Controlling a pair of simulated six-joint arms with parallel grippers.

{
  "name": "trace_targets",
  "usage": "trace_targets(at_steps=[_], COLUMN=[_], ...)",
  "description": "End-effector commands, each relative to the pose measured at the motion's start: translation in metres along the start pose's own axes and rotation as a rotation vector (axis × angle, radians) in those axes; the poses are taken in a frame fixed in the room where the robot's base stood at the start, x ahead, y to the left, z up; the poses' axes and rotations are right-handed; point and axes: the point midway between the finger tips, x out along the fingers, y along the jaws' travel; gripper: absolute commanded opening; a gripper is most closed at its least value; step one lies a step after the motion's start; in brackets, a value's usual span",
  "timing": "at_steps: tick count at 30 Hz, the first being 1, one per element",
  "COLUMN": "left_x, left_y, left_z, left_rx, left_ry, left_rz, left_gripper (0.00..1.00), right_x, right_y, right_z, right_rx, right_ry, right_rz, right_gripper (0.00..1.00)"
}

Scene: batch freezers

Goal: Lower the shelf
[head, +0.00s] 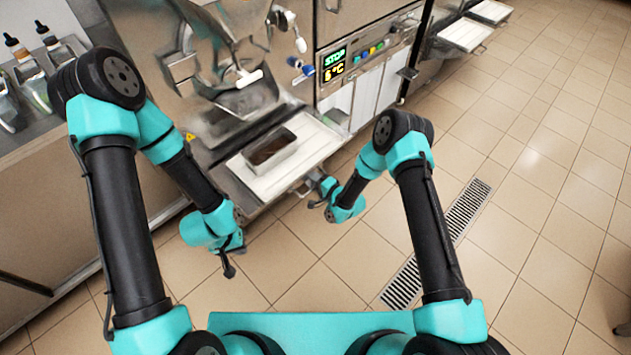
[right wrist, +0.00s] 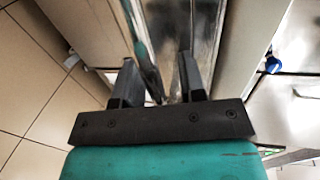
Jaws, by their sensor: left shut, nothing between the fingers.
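The shelf (head: 318,143) is a pale, flat board in a metal frame, sticking out from the front of the batch freezer. A metal pan (head: 271,152) with dark contents stands on it. My right gripper (head: 317,187) is at the shelf's front right corner, close to a small metal fitting (head: 303,188) under the edge. In the right wrist view its fingers (right wrist: 158,80) are apart, with narrow metal edges showing beyond and between them; I cannot tell whether they touch. My left gripper (head: 229,268) is shut and empty, hanging in front of the shelf, left of its corner.
The freezer's control panel (head: 367,55) shows lit STOP and temperature readouts. A white-handled lever (head: 249,79) is above the pan. More shelves (head: 466,34) stick out at the back.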

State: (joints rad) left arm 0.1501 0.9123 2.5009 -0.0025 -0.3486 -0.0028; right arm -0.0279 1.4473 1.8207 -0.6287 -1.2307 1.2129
Motion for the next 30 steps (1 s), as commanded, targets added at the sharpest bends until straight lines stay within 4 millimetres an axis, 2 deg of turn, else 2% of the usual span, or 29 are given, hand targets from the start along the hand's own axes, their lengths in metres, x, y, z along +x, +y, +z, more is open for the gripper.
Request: trace_targets(at_steps=[2,14,26,30], left_x=[0.0,0.0,0.0,0.0], left_y=[0.0,0.0,0.0,0.0], left_z=[0.0,0.0,0.0,0.0], left_rx=[0.0,0.0,0.0,0.0], left_ry=[0.0,0.0,0.0,0.0], left_rz=[0.0,0.0,0.0,0.0], left_gripper=[0.0,0.0,0.0,0.0], right_x=[-0.0001,-0.0003,-0.0003,0.0015], right_y=[-0.0001,-0.0001,0.0007,0.0098], right_z=[0.0,-0.0001,0.0,-0.0001], right_rx=[0.0,0.0,0.0,0.001], right_ry=[0.0,0.0,0.0,0.001], right_rz=[0.0,0.0,0.0,0.001], right_gripper=[0.37,0.0,0.0,0.0])
